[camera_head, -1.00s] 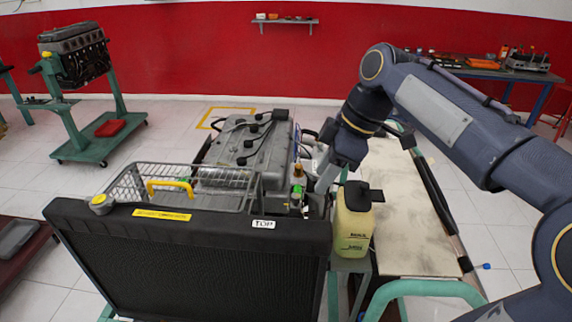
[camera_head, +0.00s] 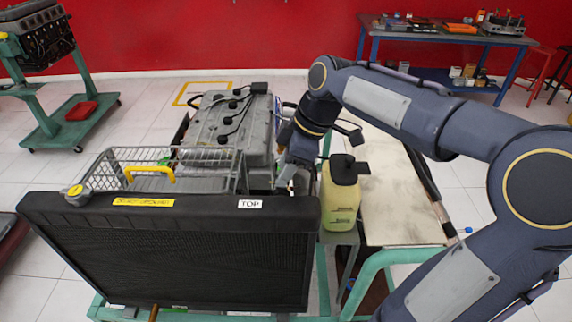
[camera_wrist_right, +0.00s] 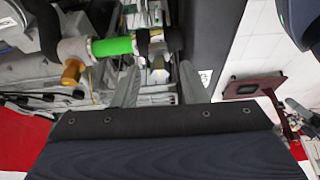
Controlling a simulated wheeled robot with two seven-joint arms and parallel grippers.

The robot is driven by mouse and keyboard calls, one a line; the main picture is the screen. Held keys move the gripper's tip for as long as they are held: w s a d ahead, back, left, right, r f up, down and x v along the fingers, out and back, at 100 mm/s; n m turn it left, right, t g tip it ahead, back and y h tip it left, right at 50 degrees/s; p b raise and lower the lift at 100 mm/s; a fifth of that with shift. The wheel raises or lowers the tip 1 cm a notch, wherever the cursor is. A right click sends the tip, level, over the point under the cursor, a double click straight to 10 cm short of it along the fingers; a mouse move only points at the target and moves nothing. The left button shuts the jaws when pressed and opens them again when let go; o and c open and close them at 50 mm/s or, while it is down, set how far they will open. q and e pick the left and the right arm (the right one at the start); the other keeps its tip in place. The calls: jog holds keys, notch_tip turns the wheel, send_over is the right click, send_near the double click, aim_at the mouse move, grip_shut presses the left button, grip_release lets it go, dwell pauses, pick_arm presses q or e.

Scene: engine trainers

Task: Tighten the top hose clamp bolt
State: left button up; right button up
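My right gripper (camera_head: 287,181) is behind the radiator's top edge, near the engine's front end, and its wrist covers much of that spot. In the right wrist view its two fingers (camera_wrist_right: 160,85) are apart. A small metal bolt-like piece (camera_wrist_right: 160,74), apparently on the hose clamp, shows between the fingertips, just below a black hose end (camera_wrist_right: 174,39). I cannot tell whether the fingers touch it. A green sleeve (camera_wrist_right: 113,46) and a brass-coloured fitting (camera_wrist_right: 72,72) lie left of it. My left gripper is not in view.
The black radiator (camera_head: 170,255) stands in front, with a wire basket (camera_head: 210,180) behind it. The grey engine (camera_head: 230,135) is farther back. A yellow jug (camera_head: 340,200) stands close right of my right gripper. A workbench (camera_head: 450,40) stands at the back right.

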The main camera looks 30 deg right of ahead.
grip_shut()
